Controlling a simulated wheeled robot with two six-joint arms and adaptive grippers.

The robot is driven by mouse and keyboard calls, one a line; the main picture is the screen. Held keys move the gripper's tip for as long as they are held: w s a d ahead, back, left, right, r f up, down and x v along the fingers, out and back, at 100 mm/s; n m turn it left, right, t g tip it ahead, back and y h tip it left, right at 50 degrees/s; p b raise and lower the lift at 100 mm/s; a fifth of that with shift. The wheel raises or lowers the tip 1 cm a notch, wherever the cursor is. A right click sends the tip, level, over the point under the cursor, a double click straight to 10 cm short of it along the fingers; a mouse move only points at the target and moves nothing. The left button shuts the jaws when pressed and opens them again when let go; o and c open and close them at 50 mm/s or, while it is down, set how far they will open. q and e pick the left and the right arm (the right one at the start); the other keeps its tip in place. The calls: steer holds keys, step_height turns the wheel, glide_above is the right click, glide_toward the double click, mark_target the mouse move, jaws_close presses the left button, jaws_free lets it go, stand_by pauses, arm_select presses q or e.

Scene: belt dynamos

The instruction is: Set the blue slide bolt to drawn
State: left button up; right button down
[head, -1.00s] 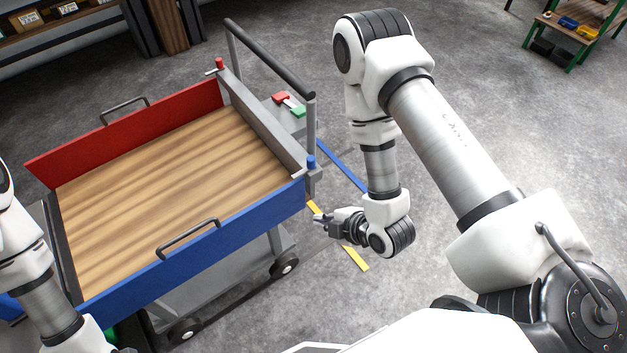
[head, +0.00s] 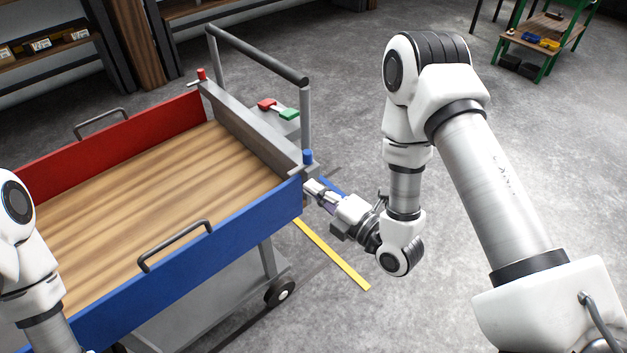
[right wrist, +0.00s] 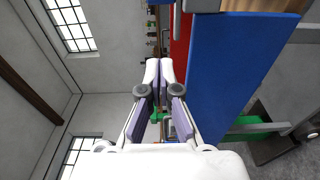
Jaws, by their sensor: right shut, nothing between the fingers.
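The blue slide bolt, with its blue knob (head: 308,157), sits at the cart's near right corner, at the end of the blue side panel (head: 170,265). A short grey rod shows by the knob; the picture is too small to tell the bolt's position. My right gripper (head: 309,186) is shut and empty, just below the knob and close to the panel's end. In the right wrist view its fingertips (right wrist: 160,70) lie together beside the blue panel (right wrist: 225,75). I cannot tell whether they touch the corner. My left arm shows at the left edge; its gripper is out of view.
The cart has a wooden deck (head: 150,200), a red far panel (head: 120,145) with a red-knobbed bolt (head: 202,74), and a grey push handle (head: 258,52). Open floor lies right of the cart.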

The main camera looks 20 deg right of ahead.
mark_target(303, 164)
steer(key=x, duration=0.8)
steer(key=shift+w+r+p, duration=0.1)
steer(key=shift+w+p, duration=0.25)
steer(key=d, duration=0.3)
steer(key=shift+d, duration=0.45)
steer(key=shift+a, duration=0.1)
steer(key=d, duration=0.2)
steer(key=w+d, duration=0.1)
steer(key=shift+w+d, duration=0.2)
steer(key=shift+d, duration=0.2)
